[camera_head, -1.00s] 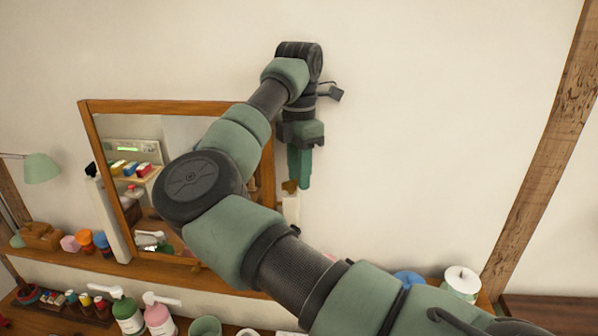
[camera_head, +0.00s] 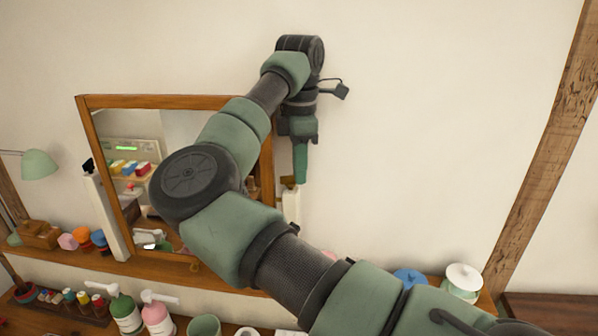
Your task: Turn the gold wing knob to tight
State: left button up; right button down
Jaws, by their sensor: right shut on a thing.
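The gold wing knob (camera_head: 287,181) shows as a small brownish-gold piece at the right side of the wood-framed mirror (camera_head: 178,102), at the top of a white post (camera_head: 291,205). My right gripper (camera_head: 300,181) points down beside the mirror with its green fingers at the knob. It is shut on the knob, and the fingers hide most of it. The knob's exact angle cannot be read. My right arm crosses in front of the mirror and covers its lower right part. My left gripper is not in view.
A wooden shelf (camera_head: 160,272) runs under the mirror. Pump bottles (camera_head: 158,316) and a cup (camera_head: 204,328) stand below. The wall right of the gripper is clear.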

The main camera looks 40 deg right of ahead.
jog(key=shift+s+a+m+b, duration=0.1)
jog(key=shift+s+m+b, duration=0.1)
jog(key=shift+m, duration=0.75)
jog(key=shift+s+a+m+b, duration=0.1)
jog(key=shift+m+b, duration=0.05)
jog(key=shift+m, duration=0.8)
jog(key=c, duration=1.6)
grip_release()
notch_tip(320, 180, up, 8)
jog(key=shift+f, duration=0.15)
jog(key=shift+f, duration=0.1)
